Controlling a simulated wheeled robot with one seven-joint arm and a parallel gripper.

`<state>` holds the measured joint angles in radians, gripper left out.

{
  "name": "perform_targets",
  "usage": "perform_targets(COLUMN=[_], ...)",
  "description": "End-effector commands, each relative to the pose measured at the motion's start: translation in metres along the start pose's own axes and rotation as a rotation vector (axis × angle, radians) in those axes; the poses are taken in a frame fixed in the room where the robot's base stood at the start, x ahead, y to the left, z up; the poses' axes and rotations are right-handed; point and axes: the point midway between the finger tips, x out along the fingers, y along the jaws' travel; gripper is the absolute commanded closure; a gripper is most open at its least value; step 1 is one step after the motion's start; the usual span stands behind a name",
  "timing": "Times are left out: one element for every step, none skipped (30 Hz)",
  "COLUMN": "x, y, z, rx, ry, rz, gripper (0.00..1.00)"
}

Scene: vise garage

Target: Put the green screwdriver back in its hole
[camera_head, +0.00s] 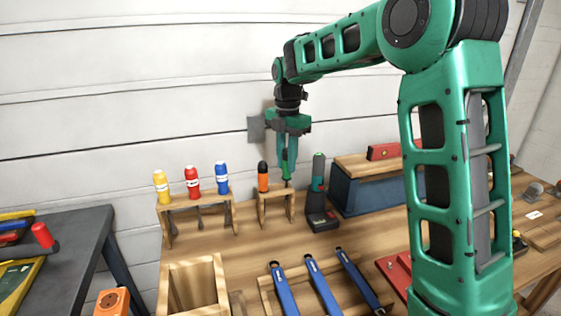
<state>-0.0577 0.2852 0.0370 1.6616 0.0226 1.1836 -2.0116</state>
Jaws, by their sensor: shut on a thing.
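My gripper (288,150) points down over the workbench, shut on the bright green screwdriver (286,169). The screwdriver is roughly upright. Its lower end is at the right part of the top of a small wooden rack (276,194). I cannot tell whether its tip is in a hole or just above or behind the rack. An orange screwdriver with a black top (263,178) stands in the left part of that same rack. My fingers hide the screwdriver's upper part.
A cordless drill (319,190) stands close to the rack's right, with a blue toolbox (362,192) beyond. Left is another rack (197,202) with yellow, red and blue tools. Blue-handled tools (322,287) and an open wooden box (190,266) lie in front.

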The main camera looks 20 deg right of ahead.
Motion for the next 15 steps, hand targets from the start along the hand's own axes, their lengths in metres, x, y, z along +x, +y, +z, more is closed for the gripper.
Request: perform_targets(x=[0.0, 0.0, 0.0, 0.0, 0.0, 0.0, 0.001, 0.002, 0.003, 0.004, 0.005, 0.007, 0.009, 0.01, 0.013], y=[0.0, 0.0, 0.0, 0.0, 0.0, 0.0, 0.0, 0.0, 0.0, 0.0, 0.0, 0.0, 0.0, 0.0, 0.0], z=[0.0, 0.0, 0.0, 0.0, 0.0, 0.0, 0.0, 0.0, 0.0, 0.0, 0.0, 0.0, 0.0, 0.0, 0.0], rx=[0.0, 0.0, 0.0, 0.0, 0.0, 0.0, 0.0, 0.0, 0.0, 0.0, 0.0, 0.0, -0.001, -0.001, -0.001], ry=[0.0, 0.0, 0.0, 0.0, 0.0, 0.0, 0.0, 0.0, 0.0, 0.0, 0.0, 0.0, 0.0, 0.0, 0.0], rz=[0.0, 0.0, 0.0, 0.0, 0.0, 0.0, 0.0, 0.0, 0.0, -0.001, -0.001, -0.001, -0.001, 0.0, 0.0], gripper=[1.0, 1.0, 1.0, 1.0, 1.0, 1.0, 1.0, 1.0, 1.0, 1.0, 1.0, 1.0, 1.0, 1.0, 1.0])
